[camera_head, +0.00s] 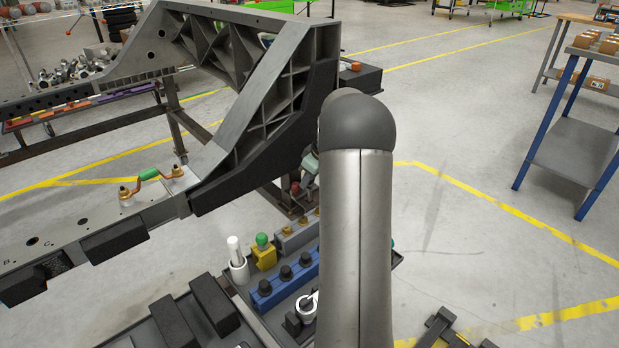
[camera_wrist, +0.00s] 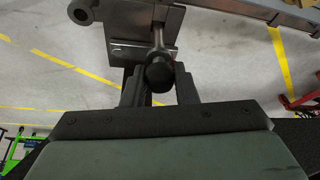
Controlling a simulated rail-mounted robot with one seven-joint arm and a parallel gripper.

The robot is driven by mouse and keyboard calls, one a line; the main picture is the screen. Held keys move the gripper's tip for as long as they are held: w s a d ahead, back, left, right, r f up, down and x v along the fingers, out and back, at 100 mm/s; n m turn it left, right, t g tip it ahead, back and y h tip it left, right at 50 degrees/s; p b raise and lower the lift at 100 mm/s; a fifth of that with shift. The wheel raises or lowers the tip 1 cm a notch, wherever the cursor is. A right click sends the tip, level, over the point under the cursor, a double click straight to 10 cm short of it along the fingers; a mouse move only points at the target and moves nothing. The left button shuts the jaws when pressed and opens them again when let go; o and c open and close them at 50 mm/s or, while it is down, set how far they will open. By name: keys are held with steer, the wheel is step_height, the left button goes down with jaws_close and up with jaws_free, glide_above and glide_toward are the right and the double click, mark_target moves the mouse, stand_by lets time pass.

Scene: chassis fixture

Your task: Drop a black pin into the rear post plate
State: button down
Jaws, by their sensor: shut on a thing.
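In the wrist view my gripper (camera_wrist: 158,86) is shut on a black pin (camera_wrist: 158,76), with its round black knob between the two fingers. The pin's grey shank points away from the fingers, towards a grey metal plate (camera_wrist: 126,52) on a frame member. The shank overlaps the plate's edge in this view; I cannot tell whether its tip is in a hole. In the head view my own arm hides the gripper, the held pin and most of that area. Black-knobbed pins (camera_head: 285,272) stand in a blue rack (camera_head: 266,300) on the tray below.
The large grey chassis frame (camera_head: 235,110) rises left of my arm. A green-handled part (camera_head: 149,174) sits on its lower beam. The tray also holds a yellow block (camera_head: 264,258) and a white cylinder (camera_head: 238,268). A blue-legged table (camera_head: 570,150) stands right, with open floor between.

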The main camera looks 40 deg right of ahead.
mark_target(312, 186)
steer(key=shift+f+b, duration=0.75)
steer(key=shift+f, duration=0.25)
steer(key=shift+f+b, duration=1.3)
steer(key=shift+f, duration=0.2)
steer(key=c, duration=1.1)
jaws_free()
steer(key=shift+c, duration=0.5)
steer(key=shift+r+p, duration=2.2)
steer(key=shift+r, duration=1.35)
